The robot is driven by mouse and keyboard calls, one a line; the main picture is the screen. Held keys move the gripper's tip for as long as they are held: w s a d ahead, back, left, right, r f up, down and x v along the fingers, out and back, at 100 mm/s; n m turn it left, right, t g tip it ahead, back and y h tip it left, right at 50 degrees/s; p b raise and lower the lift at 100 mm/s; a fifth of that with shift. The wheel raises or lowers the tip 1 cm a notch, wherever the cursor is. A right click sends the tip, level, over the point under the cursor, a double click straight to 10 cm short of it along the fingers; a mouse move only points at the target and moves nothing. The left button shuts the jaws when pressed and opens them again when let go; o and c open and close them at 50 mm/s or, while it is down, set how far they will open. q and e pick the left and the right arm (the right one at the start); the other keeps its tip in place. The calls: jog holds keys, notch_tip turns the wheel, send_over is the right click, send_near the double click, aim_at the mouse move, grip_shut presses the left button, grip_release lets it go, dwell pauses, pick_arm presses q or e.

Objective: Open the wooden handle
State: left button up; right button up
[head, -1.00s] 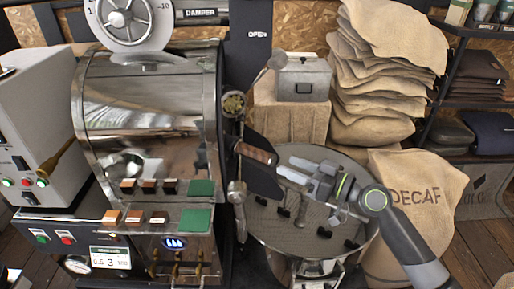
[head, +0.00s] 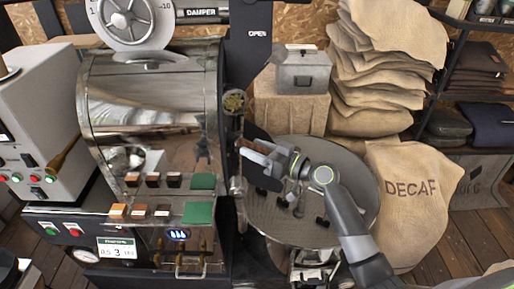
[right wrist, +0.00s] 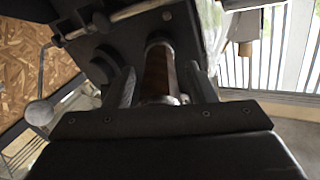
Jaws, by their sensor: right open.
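The wooden handle (right wrist: 158,75) is a brown cylinder with metal ends, fixed to the dark front plate of the roaster. In the right wrist view it lies between the two fingers of my right gripper (right wrist: 160,88), with a visible gap on each side. In the head view my right gripper (head: 251,158) is at the roaster's right side, and its open fingers hide most of the handle. My left gripper is not in view.
The shiny roaster drum (head: 150,110) stands to the left. The round cooling tray (head: 345,190) lies below my right arm, with several small dark blocks. A DECAF sack (head: 412,195) stands at right. A grey metal box (head: 303,75) sits behind.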

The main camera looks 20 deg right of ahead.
jog(key=shift+c, duration=0.2)
grip_shut()
jog(key=b+v, duration=0.5)
jog(key=v, duration=0.5)
jog(key=shift+s+d, duration=0.15)
jog(key=shift+o, duration=0.2)
grip_release()
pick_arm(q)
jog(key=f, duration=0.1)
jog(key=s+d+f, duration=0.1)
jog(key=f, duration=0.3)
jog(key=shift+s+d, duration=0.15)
